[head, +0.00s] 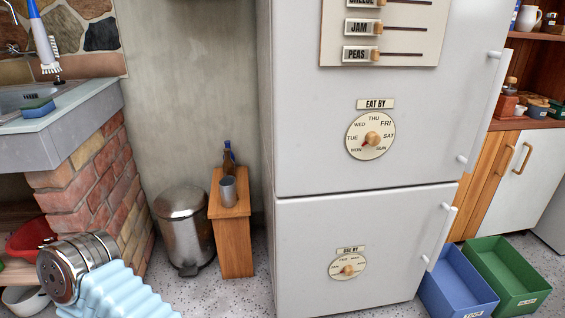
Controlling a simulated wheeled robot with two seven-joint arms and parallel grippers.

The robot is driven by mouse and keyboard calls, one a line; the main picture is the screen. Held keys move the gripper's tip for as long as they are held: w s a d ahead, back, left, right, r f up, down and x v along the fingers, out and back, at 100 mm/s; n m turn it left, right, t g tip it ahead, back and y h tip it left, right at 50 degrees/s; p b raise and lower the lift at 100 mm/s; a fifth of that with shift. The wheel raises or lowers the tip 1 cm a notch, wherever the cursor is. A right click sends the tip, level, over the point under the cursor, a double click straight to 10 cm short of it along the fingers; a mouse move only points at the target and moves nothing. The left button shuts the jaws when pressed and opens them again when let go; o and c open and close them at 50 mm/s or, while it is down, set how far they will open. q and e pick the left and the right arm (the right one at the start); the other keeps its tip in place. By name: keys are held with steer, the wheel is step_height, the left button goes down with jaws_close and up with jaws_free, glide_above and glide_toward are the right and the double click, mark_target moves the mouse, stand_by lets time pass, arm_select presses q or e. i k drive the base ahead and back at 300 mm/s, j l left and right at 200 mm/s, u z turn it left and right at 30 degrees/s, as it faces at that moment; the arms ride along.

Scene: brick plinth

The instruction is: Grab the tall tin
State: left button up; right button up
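A grey metal tin (228,192), a plain upright cylinder, stands near the front of the top of a narrow wooden stand (235,245). A brown bottle (228,158) stands just behind it and is partly hidden by it. Part of my arm, grey metal with a light blue ribbed sleeve, shows at the lower left, well apart from the tin. Neither of my grippers is in view.
A steel pedal bin (184,230) stands left of the stand, and a tall white fridge (365,130) rises close on its right. A brick plinth (90,190) carries the sink at left. Blue (458,285) and green (508,275) crates sit on the floor at right.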

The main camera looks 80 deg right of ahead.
mark_target(228, 193)
steer(key=z, duration=2.3)
